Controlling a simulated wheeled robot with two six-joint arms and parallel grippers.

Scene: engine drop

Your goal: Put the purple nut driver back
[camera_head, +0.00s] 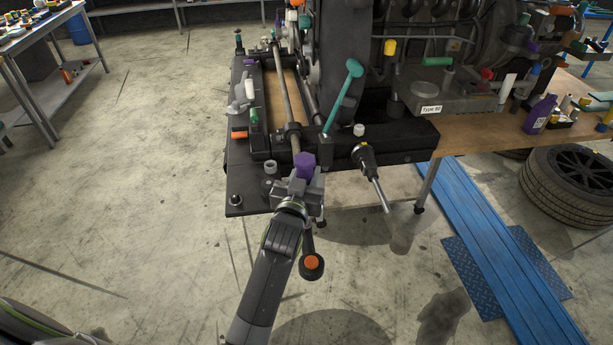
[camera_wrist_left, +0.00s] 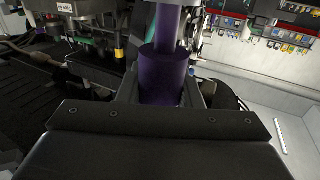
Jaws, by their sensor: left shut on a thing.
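The purple nut driver (camera_head: 305,165) is held between the jaws of my left gripper (camera_head: 305,183), with its purple end showing above the jaws at the near edge of the dark machine bed. In the left wrist view, the purple driver (camera_wrist_left: 165,75) stands up between the fingers, with a wider lower part and a narrower part above. My left gripper is shut on it. Its lower end is hidden by the gripper. My right gripper is not in view.
The dark machine bed (camera_head: 245,185) carries rods and a teal-handled tool (camera_head: 344,95). A black and yellow tool (camera_head: 368,165) with a metal shaft juts out to the right. A purple bottle (camera_head: 540,114) stands on the wooden bench. The near floor is mostly clear.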

